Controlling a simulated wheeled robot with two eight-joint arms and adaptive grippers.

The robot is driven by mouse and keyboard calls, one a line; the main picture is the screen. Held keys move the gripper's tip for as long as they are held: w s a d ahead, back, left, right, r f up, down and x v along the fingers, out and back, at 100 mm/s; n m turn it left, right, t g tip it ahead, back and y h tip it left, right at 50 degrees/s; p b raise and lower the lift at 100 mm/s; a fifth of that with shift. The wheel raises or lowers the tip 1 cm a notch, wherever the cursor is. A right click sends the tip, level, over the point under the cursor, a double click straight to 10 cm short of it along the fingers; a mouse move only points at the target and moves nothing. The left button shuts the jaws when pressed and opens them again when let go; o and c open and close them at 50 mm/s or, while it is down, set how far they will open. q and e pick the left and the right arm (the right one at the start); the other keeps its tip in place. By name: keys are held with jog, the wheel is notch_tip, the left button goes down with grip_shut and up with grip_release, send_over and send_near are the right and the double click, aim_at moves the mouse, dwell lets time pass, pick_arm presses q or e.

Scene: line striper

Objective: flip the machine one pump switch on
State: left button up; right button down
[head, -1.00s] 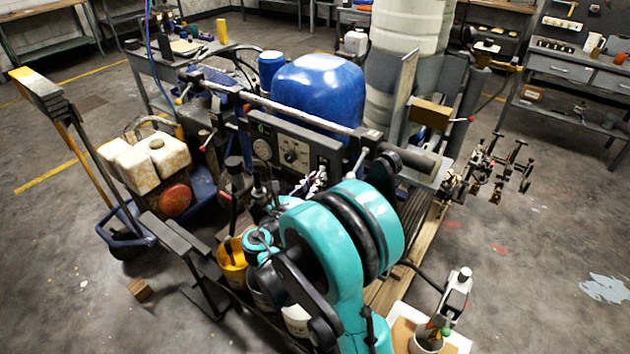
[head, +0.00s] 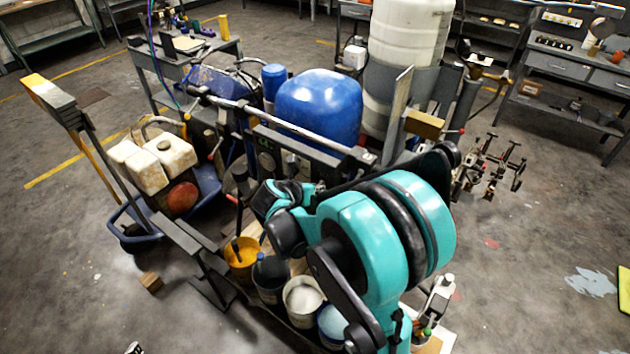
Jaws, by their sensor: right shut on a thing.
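The line striper's grey control panel (head: 280,146) sits below the blue tank (head: 320,105), with a small green-lit display and round dials. My teal right arm reaches across the machine from the lower right, its wrist close in front of the panel. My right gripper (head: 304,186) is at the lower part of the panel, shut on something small. Its fingertips are mostly hidden by my wrist, so I cannot make out what they hold. The pump switch is not clearly visible, and its position cannot be read. My left gripper is not in view.
A long handlebar (head: 260,115) crosses above the panel. A yellow bucket (head: 243,255) and other pails stand below my arm. A cart with white jugs (head: 150,165) stands left. A large white drum (head: 410,40) is behind. The floor at far right is mostly clear.

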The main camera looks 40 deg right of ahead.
jog(key=shift+w+d+r+g+y+p, duration=0.15)
jog(key=shift+r+g+y+p, duration=0.25)
jog(key=shift+y+p, duration=0.8)
jog(key=shift+r, duration=0.1)
jog(key=c, duration=1.5)
grip_release()
jog(key=v, duration=1.2)
